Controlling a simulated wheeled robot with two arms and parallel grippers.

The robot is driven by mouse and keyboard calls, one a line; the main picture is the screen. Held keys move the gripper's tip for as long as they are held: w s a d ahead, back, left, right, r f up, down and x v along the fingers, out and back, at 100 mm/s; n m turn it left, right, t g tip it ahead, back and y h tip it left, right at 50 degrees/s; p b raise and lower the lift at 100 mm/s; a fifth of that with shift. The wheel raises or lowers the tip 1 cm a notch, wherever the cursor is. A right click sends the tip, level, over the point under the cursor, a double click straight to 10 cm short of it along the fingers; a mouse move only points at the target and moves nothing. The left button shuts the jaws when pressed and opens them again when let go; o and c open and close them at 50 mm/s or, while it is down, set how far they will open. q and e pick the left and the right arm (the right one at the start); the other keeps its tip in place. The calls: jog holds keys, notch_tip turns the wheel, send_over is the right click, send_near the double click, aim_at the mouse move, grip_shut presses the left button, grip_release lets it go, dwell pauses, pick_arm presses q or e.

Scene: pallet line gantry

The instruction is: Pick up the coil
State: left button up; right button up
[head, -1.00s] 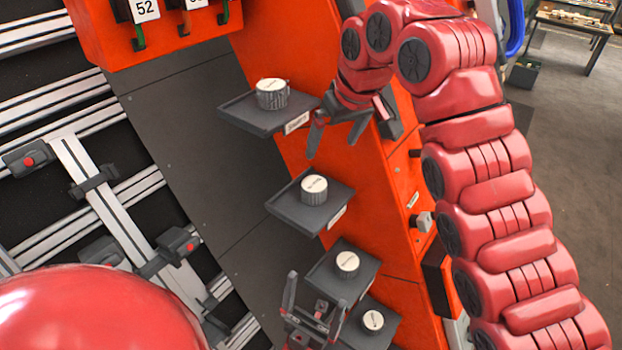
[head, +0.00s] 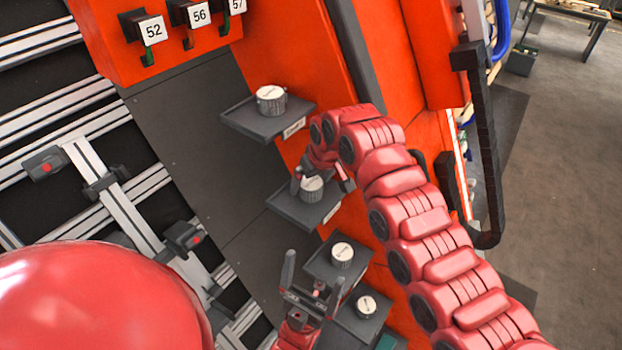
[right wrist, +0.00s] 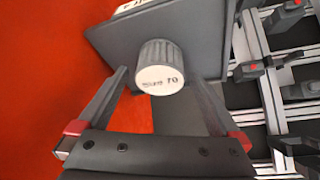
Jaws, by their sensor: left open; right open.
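Several grey ribbed cylinders with pale labelled tops, which look like coils, stand upright on separate small dark shelves. One coil (head: 312,189) is on the second shelf from the top, partly hidden by my right gripper (head: 322,184). In the right wrist view this coil (right wrist: 160,64) sits between the two spread fingers of the right gripper (right wrist: 161,80), which are not closed on it. Other coils are on the top shelf (head: 271,100) and on the lower shelves (head: 342,255) and (head: 366,306). My left gripper (head: 314,268) is open and empty beside the lower shelves.
An orange panel (head: 395,95) stands behind the shelves. Numbered hooks (head: 199,15) hang at the top left. Metal rails with clamps (head: 184,237) fill the left. A dark bent bar (head: 486,150) stands right of my right arm, with open floor (head: 570,150) beyond.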

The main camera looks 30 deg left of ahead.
jog(key=shift+w+a+f, duration=0.1)
jog(key=shift+a+f, duration=0.1)
jog(key=shift+f, duration=0.5)
jog(key=shift+c, duration=0.3)
jog(key=c, duration=1.4)
grip_shut()
jog(key=shift+r, duration=0.2)
